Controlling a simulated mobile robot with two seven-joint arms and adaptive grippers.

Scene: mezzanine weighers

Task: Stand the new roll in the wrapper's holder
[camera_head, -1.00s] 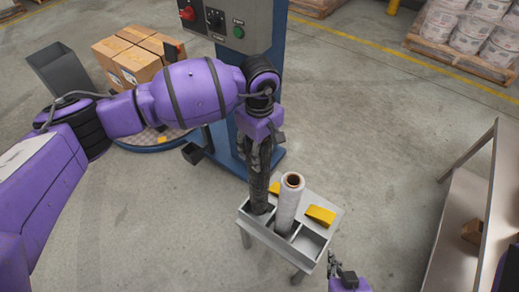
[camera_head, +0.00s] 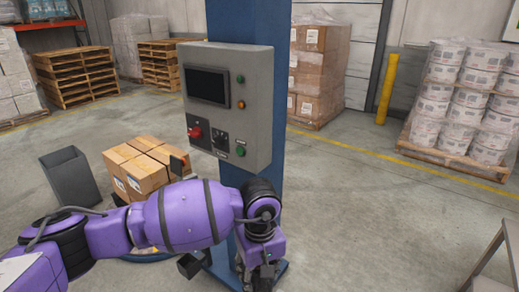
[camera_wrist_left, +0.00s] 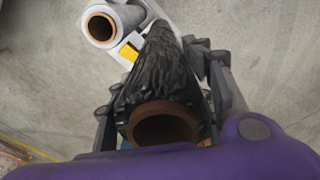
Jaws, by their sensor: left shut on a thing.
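My left gripper (camera_wrist_left: 165,85) is shut on a black film roll (camera_wrist_left: 158,75) with a brown core, its fingers on either side of it in the left wrist view. Whether the black roll still sits in a slot of the stand cannot be told. The wrapper's blue mast (camera_head: 237,110) rises behind my arm. My right gripper is not in view.
The grey control box (camera_head: 228,105) is on the mast. Cartons (camera_head: 140,170) and a dark bin (camera_head: 70,180) stand left. A dark bracket (camera_head: 190,265) is near my wrist. A metal table (camera_head: 490,260) is at right. The floor between mast and table is clear.

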